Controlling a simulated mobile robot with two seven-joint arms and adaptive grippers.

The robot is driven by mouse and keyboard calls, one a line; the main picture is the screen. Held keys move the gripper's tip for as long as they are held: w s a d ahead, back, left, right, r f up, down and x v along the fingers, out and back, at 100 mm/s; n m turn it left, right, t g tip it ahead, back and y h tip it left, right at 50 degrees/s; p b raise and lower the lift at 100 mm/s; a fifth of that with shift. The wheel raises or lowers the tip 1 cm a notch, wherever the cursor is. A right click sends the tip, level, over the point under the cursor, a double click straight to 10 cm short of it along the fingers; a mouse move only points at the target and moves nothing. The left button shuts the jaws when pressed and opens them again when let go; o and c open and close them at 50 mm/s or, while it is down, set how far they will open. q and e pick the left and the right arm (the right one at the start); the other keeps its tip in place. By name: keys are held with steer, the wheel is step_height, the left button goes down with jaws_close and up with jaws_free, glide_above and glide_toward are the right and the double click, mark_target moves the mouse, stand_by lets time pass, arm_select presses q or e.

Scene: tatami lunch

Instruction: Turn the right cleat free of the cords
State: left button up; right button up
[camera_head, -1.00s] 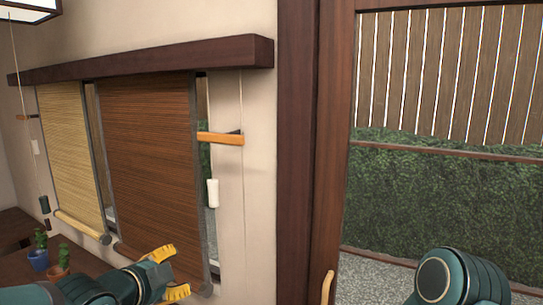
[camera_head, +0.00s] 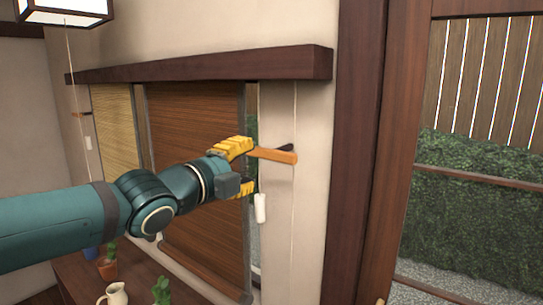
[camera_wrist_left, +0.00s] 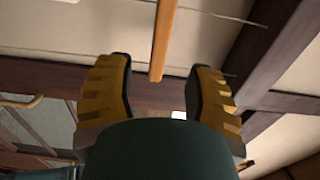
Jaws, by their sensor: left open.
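The right cleat (camera_head: 278,156) is an orange wooden bar on a dark mount on the wall, lying nearly level below the dark valance. A thin pale cord (camera_head: 294,205) runs down past its right end, and a white pull (camera_head: 261,208) hangs below its left part. My left gripper (camera_head: 249,168) is open at the cleat's left end. In the left wrist view the cleat (camera_wrist_left: 162,42) points in between the spread fingers of my left gripper (camera_wrist_left: 161,72), with gaps on both sides. Whether cords wrap the bar is too small to tell. My right gripper is out of view.
A brown blind (camera_head: 180,115) hangs behind my left arm, with a paler blind (camera_head: 113,130) beyond. The left cleat (camera_head: 82,113) is on the far wall. A table below holds a white jug (camera_head: 116,295) and potted cacti (camera_head: 107,268). A dark post (camera_head: 352,160) stands right of the cleat.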

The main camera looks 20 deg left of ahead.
mark_target(268, 155)
arm_select(q)
steer(key=x, duration=0.8)
steer(key=shift+w+p, duration=0.1)
steer(key=shift+p, duration=0.3)
jaws_close()
